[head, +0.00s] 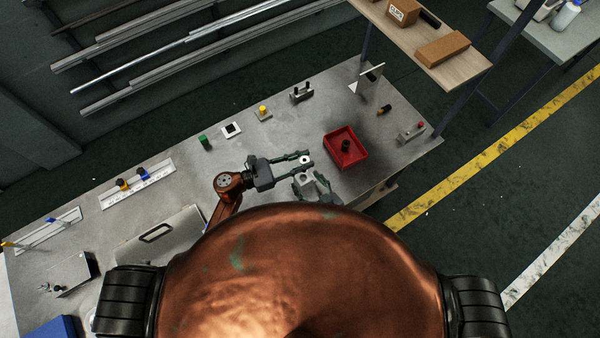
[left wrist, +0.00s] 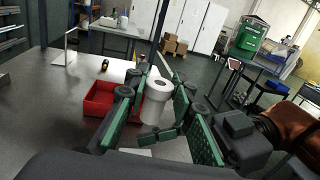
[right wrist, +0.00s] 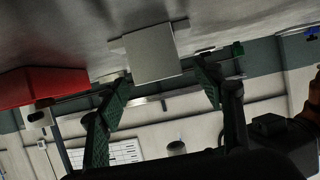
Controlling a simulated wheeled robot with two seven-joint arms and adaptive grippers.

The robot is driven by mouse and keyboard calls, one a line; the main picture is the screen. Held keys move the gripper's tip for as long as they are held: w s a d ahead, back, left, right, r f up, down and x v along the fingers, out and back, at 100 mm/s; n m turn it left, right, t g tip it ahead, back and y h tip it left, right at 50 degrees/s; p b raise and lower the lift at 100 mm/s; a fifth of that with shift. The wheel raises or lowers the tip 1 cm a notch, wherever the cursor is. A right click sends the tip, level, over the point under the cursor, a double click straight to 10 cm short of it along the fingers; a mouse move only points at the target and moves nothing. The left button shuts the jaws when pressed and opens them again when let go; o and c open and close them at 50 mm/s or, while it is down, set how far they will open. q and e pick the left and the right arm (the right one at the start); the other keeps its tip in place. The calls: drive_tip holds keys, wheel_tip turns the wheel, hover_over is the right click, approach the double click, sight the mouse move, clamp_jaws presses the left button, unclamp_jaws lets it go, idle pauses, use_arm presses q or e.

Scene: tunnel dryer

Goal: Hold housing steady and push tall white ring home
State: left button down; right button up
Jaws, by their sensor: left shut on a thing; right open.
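The tall white ring (left wrist: 157,98) is upright between the green fingers of my left gripper (left wrist: 156,100), which is shut on it. Its top hole faces up. In the head view the ring (head: 304,160) sits at the tips of my left gripper (head: 299,158). The housing, a grey block (head: 304,183), is just below it in that picture, beside my right gripper (head: 318,184). In the right wrist view the block (right wrist: 152,53) lies beyond and between the spread fingers of my open right gripper (right wrist: 160,95). I cannot tell whether the ring touches the housing.
A red bin (head: 345,148) with a dark part in it stands close to the right of the grippers. Several small fixtures line the far side of the bench (head: 290,130). A metal plate with a handle (head: 160,236) lies at the left.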

drive_tip(key=x, duration=0.8)
drive_tip(key=shift+w+a+f, duration=0.1)
drive_tip(key=shift+w+f, duration=0.05)
drive_tip(key=shift+w, duration=0.1)
clamp_jaws()
idle(0.5)
idle(0.5)
